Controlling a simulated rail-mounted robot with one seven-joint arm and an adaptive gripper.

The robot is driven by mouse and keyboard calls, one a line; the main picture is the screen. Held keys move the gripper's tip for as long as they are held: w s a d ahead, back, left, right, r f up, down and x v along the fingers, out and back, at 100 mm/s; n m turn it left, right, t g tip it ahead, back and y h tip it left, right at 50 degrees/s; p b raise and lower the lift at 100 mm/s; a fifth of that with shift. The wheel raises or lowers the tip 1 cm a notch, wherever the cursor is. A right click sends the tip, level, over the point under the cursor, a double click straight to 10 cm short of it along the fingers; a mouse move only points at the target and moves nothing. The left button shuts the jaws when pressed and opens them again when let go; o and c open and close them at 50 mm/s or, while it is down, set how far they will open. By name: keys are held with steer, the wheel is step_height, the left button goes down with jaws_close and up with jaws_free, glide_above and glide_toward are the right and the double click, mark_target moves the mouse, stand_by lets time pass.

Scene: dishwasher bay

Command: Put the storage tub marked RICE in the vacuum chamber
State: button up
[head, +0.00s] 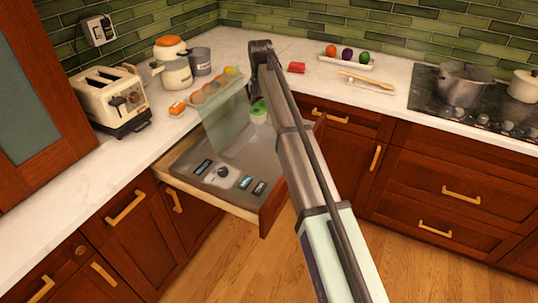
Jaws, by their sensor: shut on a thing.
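An open drawer (212,205) below the counter corner holds the vacuum chamber, a grey unit with a raised clear lid (225,125) and controls (222,177) at its front. A small tub with a green top (259,108) shows beside the lid, at the far end of the drawer, partly behind my arm. Its marking cannot be read. My gripper (254,88) points down from the arm's end and is mostly hidden by the arm. It is shut on the green-topped tub. Whether the tub touches the chamber floor cannot be told.
A toaster (112,97), pots (175,73) and a row of round items (214,88) stand on the left counter. A red item (297,67), a tray of coloured balls (346,58) and wooden utensils (366,80) lie right. A stove (470,100) is far right.

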mark_target(263, 158)
step_height(263, 158, down, 20)
steer(key=p, duration=0.3)
stand_by(0.3)
steer(key=shift+f, duration=0.1)
steer(key=o, duration=1.4)
steer(key=shift+c, duration=0.2)
step_height(263, 158, up, 12)
steer(key=b, duration=0.2)
